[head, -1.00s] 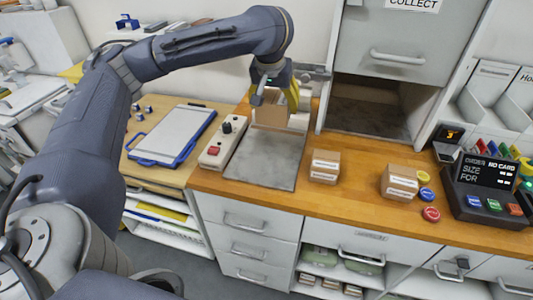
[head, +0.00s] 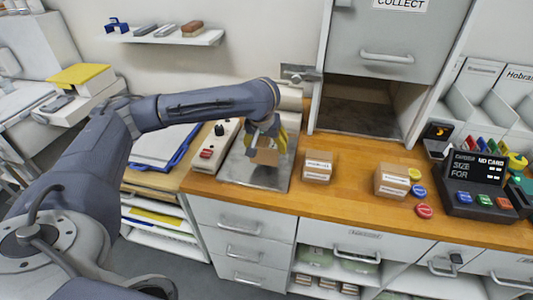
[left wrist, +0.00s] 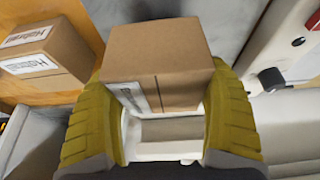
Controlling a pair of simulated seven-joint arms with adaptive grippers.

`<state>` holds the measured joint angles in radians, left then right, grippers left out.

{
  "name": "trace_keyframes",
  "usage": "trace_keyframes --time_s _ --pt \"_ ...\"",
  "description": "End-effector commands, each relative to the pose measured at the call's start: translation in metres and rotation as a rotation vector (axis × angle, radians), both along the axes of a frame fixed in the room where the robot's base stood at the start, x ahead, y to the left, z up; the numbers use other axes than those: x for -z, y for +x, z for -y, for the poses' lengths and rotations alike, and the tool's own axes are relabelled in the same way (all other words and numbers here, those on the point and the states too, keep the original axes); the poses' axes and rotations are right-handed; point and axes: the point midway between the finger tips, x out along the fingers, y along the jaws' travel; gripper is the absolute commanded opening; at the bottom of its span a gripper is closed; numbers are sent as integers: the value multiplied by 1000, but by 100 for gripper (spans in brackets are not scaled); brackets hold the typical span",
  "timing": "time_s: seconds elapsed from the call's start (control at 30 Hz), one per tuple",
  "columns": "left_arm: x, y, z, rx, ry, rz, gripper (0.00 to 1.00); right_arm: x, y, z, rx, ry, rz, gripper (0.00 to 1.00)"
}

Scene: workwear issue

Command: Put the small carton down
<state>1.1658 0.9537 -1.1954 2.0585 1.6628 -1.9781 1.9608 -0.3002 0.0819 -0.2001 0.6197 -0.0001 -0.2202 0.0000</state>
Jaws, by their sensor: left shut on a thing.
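My left gripper (head: 266,142) has yellow fingers and is shut on a small brown carton (head: 263,157). It holds the carton over the grey metal plate (head: 256,177) on the wooden counter. In the left wrist view the carton (left wrist: 155,55) sits between the two yellow fingers (left wrist: 163,125), with a white label on its side. I cannot tell whether its underside touches the plate. My right gripper is not in view.
Two other labelled cartons, one nearer (head: 317,166) and one farther right (head: 392,181), stand on the counter right of the plate. A control box (head: 214,142) with a red button lies left of it. An open compartment (head: 358,115) is behind.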

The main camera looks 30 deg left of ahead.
Motion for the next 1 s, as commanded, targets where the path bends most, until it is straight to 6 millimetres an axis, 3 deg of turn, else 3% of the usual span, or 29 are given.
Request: trace_keyframes --time_s 0.4,0.87,0.9,1.0 --pt "37 0 0 0 0 -1 41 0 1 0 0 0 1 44" --pt "41 0 0 1 0 0 41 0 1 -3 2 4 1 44" --pt "42 0 0 1 0 -1 80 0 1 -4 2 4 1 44" --pt "42 0 0 1 0 -1 92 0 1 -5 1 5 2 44"
